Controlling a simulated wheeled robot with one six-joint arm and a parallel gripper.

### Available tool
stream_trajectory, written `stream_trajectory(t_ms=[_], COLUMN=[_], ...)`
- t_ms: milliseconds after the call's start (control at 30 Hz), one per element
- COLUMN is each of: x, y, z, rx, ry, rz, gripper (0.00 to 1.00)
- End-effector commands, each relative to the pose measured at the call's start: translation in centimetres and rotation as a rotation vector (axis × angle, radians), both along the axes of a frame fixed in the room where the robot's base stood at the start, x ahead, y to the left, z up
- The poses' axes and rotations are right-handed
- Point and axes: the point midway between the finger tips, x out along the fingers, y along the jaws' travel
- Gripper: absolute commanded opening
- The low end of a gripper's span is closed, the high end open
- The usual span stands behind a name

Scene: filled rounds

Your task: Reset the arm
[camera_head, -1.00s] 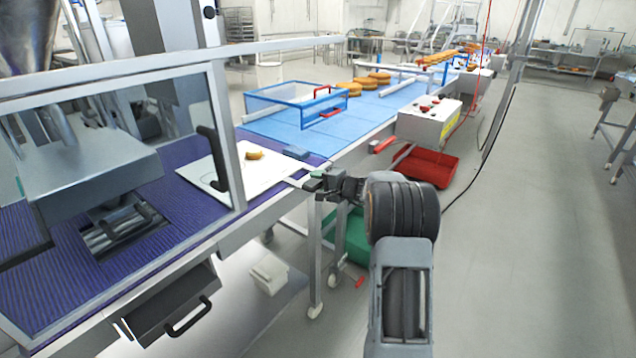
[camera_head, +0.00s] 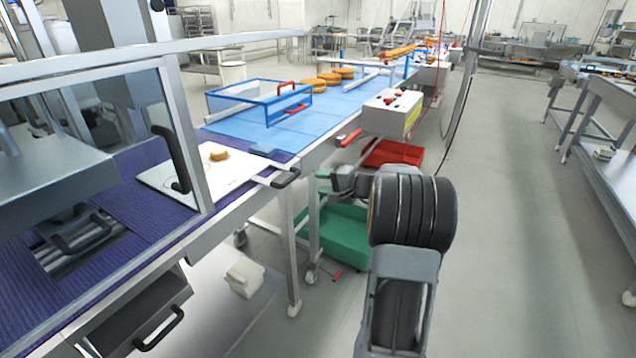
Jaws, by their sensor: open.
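My gripper (camera_head: 328,182) is small in the head view, at the end of my arm (camera_head: 410,212), just left of the large black joint. It is open and appears empty, though its fingertips are hard to make out. It is to the right of the black handle (camera_head: 286,178) of a white board (camera_head: 185,178), with a visible gap between them in the picture. The board lies on the purple belt (camera_head: 130,210) at the line's edge and has a round orange-brown piece (camera_head: 219,155) on it.
A blue frame (camera_head: 262,100) with a red handle stands on the blue belt, with several filled rounds (camera_head: 330,80) behind. A control box (camera_head: 390,113) sticks out from the line. Green (camera_head: 345,235) and red (camera_head: 395,154) crates are below. Open floor (camera_head: 520,220) lies to the right.

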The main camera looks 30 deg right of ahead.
Motion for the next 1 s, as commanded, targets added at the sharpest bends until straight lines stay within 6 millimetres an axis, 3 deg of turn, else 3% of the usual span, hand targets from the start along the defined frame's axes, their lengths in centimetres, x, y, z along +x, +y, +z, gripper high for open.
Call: stream_trajectory(t_ms=[567,667,800,900,1000], x=[0.0,-0.6,-4.4,-8.4,-12.9], y=[0.0,0.2,2.6,6.8,10.8], z=[0.0,-1.6,-6.0,-6.3,-5.2], rx=[0.014,0.026,-0.033,-0.183,-0.407], ry=[0.009,0.099,0.356,0.547,0.689], rz=[-0.005,0.001,0.072,0.184,0.308], gripper=[0.44,0.44,0.44,0.44,0.44])
